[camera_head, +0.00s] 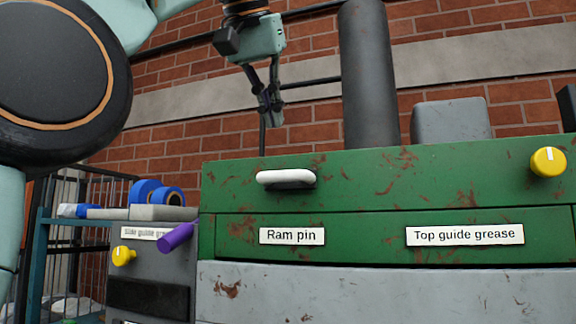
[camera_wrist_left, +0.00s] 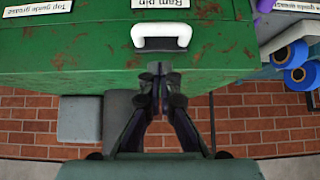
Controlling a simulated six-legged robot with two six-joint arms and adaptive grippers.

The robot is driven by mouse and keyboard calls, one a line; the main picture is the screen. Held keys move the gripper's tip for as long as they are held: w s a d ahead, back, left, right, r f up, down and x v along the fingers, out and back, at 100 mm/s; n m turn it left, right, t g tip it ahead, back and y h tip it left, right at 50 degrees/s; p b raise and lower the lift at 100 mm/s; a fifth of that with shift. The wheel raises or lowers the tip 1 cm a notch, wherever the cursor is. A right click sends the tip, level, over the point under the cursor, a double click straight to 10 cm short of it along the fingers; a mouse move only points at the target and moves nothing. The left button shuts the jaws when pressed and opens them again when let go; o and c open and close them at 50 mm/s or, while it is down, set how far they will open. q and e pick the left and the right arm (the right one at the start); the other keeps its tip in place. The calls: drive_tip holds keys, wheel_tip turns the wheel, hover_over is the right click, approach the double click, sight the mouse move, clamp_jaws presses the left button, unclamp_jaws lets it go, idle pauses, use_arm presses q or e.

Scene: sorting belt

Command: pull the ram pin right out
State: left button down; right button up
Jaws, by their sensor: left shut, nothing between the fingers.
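The ram pin's white handle (camera_head: 287,178) sits on the front of the green machine housing, above the "Ram pin" label (camera_head: 292,236). In the left wrist view, which is upside down, the white handle (camera_wrist_left: 161,38) shows against the green face just beyond the fingertips. My left gripper (camera_head: 270,112) hangs above the handle, fingers together and empty. In the left wrist view its closed fingertips (camera_wrist_left: 160,70) are lined up with the handle and look apart from it. My right gripper is not in view.
A dark grey cylinder (camera_head: 368,75) and a grey block (camera_head: 450,121) stand behind the green housing (camera_head: 400,190). A yellow knob (camera_head: 548,162) is at its right. A purple cylinder (camera_head: 175,238) and blue rollers (camera_head: 146,190) are at the left. Brick wall is behind.

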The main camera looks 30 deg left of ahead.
use_arm(q)
drive_tip(key=b, duration=0.2)
approach(292, 186)
drive_tip(key=x, duration=0.4)
drive_tip(key=shift+w, duration=0.1)
drive_tip(key=shift+w+f, duration=0.35)
drive_tip(key=shift+w, duration=0.05)
drive_tip(key=shift+s+a, duration=0.1)
drive_tip(key=shift+a, duration=0.15)
